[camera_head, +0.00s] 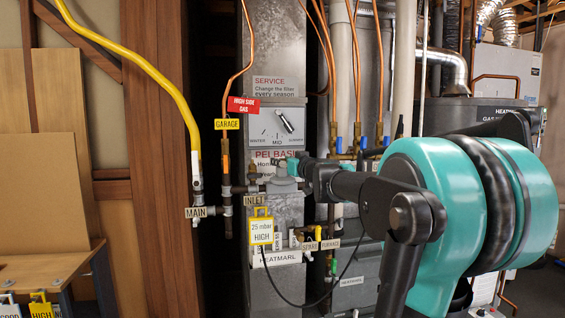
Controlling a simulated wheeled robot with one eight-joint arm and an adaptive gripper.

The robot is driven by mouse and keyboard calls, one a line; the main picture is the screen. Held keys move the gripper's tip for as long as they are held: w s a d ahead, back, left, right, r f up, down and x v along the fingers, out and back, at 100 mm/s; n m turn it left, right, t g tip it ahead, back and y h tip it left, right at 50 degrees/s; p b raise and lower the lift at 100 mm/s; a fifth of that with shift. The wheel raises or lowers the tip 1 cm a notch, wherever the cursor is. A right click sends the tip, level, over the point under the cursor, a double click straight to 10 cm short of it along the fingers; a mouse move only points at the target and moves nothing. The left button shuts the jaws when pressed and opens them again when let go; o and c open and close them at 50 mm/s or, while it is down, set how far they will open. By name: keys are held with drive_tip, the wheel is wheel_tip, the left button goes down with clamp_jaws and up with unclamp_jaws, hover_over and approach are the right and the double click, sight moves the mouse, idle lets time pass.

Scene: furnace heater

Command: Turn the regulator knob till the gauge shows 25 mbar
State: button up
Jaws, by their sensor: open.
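My gripper (291,167) reaches in from the right. Its jaws are open at a grey regulator-like fitting (283,186) on the pipe beside the INLET label. A small teal part shows at the gripper's tip. The knob is mostly hidden by the gripper, and I cannot tell whether the jaws touch it. A yellow tag (261,232) reading "25 mbar HIGH" hangs below the INLET label. I cannot make out a pressure gauge face or needle.
A WINTER–MID–SUMMER dial (277,127) with a lever sits above the gripper. A yellow gas pipe (148,68) runs down to the MAIN valve (197,186) on the left. A thin black cable (292,303) loops below. A wooden bench (60,267) stands lower left.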

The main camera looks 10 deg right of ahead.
drive_tip(key=v, duration=1.2)
drive_tip(key=s+a+f+g, duration=0.3)
drive_tip(key=f, duration=0.6)
drive_tip(key=s+a+f+g, duration=0.2)
drive_tip(key=s+a+f, duration=0.1)
drive_tip(key=f, duration=0.6)
drive_tip(key=s+a+f+g, duration=0.2)
drive_tip(key=s+f+g, duration=0.15)
drive_tip(key=f, duration=0.55)
drive_tip(key=s+d+f+m+g+h, duration=0.2)
drive_tip(key=s+d+f+h, duration=0.1)
drive_tip(key=s+f, duration=0.5)
drive_tip(key=s+d+f+m+g+h, duration=0.2)
drive_tip(key=s+d+f+h, duration=0.1)
drive_tip(key=s+f, duration=0.5)
wheel_tip(320, 180, down, 4)
drive_tip(key=shift+d+r, duration=0.2)
drive_tip(key=shift+d, duration=0.55)
